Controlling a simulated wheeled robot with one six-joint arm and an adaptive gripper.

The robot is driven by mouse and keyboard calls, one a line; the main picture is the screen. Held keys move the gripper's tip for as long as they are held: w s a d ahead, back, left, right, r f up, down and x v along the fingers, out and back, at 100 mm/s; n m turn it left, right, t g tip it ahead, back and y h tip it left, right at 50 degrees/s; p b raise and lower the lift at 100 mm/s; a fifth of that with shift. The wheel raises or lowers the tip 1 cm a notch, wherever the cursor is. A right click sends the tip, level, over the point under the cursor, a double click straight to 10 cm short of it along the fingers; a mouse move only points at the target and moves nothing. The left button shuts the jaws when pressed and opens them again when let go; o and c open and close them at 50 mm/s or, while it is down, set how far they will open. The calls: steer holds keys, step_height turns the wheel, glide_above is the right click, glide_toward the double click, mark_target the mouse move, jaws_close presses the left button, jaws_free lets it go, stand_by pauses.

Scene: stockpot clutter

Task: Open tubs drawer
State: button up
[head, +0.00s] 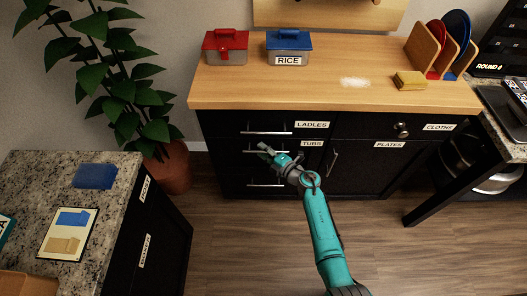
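The black tubs drawer (229,152) is in the cabinet under the wooden counter, below the ladles drawer. Its white TUBS label (312,143) is to the right of my gripper. The drawer front looks flush with its neighbours. My gripper (267,150) is in front of the tubs drawer, around the height of its handle (249,150), which is partly hidden behind the gripper. The fingers are too small to tell whether they are open or touch the handle.
Above is the ladles drawer (226,124); below is another drawer handle (266,185). The plates door (372,168) is to the right. A potted plant (172,169) and a granite-topped cabinet (120,180) stand left. The wooden floor (240,240) in front is clear.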

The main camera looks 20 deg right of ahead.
jaws_close()
steer(key=shift+s+a, duration=0.1)
steer(key=s+a, duration=0.4)
steer(key=s, duration=0.8)
steer(key=s+a, duration=0.4)
steer(key=s, duration=0.9)
steer(key=shift+s, duration=0.15)
steer(key=shift+a, duration=0.1)
jaws_free()
steer(key=v, duration=1.2)
